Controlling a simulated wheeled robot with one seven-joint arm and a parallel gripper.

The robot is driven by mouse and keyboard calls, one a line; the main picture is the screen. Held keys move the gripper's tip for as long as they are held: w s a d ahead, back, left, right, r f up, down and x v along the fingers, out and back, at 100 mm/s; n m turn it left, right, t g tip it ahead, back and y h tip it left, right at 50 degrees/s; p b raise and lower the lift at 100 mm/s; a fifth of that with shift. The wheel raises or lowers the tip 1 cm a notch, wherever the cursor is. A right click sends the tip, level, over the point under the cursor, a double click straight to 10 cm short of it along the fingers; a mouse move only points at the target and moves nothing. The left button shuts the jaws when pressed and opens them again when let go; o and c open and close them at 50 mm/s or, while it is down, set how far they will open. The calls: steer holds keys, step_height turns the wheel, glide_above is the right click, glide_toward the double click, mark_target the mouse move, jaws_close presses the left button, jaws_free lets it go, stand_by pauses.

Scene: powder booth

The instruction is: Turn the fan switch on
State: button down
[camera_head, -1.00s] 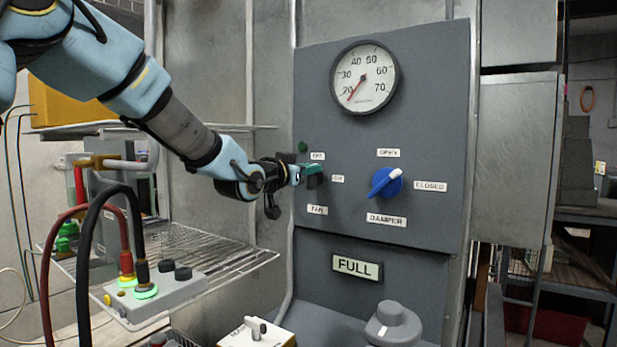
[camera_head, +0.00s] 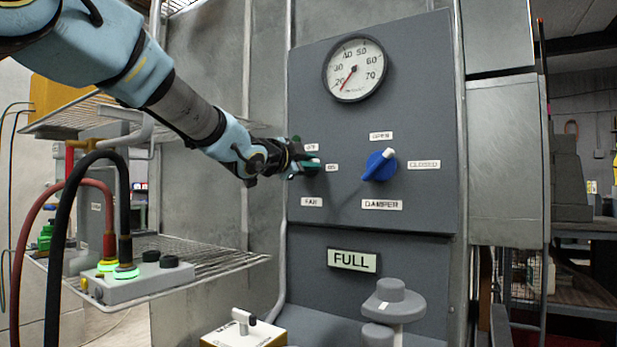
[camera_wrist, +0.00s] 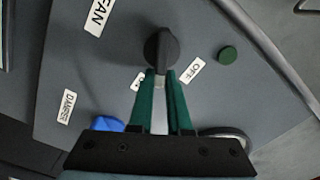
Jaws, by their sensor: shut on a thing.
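The fan switch is a dark knob (camera_wrist: 161,48) on the grey panel, seen in the wrist view. My gripper (camera_wrist: 158,78) has its green fingers closed around the narrow handle end of the knob. That end lies between the OFF label (camera_wrist: 193,71) and the partly covered ON label (camera_wrist: 137,82). In the head view my gripper (camera_head: 308,166) is at the panel's left side, above the FAN label (camera_head: 312,202), and mostly hides the knob. The ON label (camera_head: 332,167) is just right of the fingers.
A blue damper knob (camera_head: 378,166) is right of the fan switch, below a round gauge (camera_head: 354,68). A lit FULL sign (camera_head: 354,260) is lower down. A wire shelf (camera_head: 215,260) carries a grey box (camera_head: 150,281) with cables at the left.

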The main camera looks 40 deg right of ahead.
steer(key=m+b, duration=0.2)
steer(key=m, duration=0.1)
steer(key=f+m+b, duration=0.1)
steer(key=m+b, duration=0.1)
steer(key=shift+s+f+m+b, duration=0.2)
steer(key=shift+m+b, duration=0.15)
steer(key=shift+m, duration=0.05)
stand_by(0.4)
steer(key=c, duration=0.9)
jaws_free()
steer(key=shift+o, duration=0.2)
steer(key=v, duration=1)
steer(key=shift+a, duration=0.35)
